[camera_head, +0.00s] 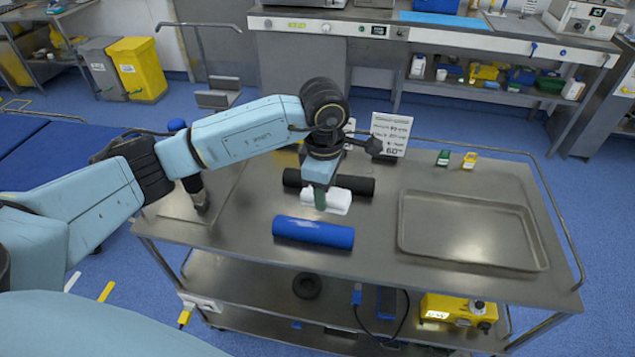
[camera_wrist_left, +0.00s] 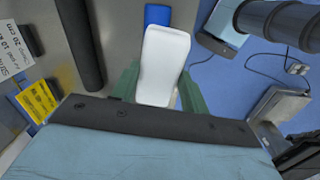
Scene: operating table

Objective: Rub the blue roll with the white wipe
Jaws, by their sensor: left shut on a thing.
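The blue roll (camera_head: 313,232) lies on its side on the steel table, near its front edge, in the head view. In the left wrist view, part of the blue roll (camera_wrist_left: 157,14) shows beyond the far end of the wipe, which hides the rest. My left gripper (camera_head: 320,198) is shut on the white wipe (camera_head: 338,203), just behind the roll in the head view. In the left wrist view, the wipe (camera_wrist_left: 163,62) sits between the green fingers. I cannot tell whether the wipe touches the table. My right gripper is not in view.
A black roll (camera_head: 357,185) lies behind the wipe. An empty steel tray (camera_head: 470,200) takes up the table's right side. Small green (camera_head: 443,158) and yellow (camera_head: 469,160) items and a white sign (camera_head: 391,133) stand at the back. The table is clear around the blue roll's front.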

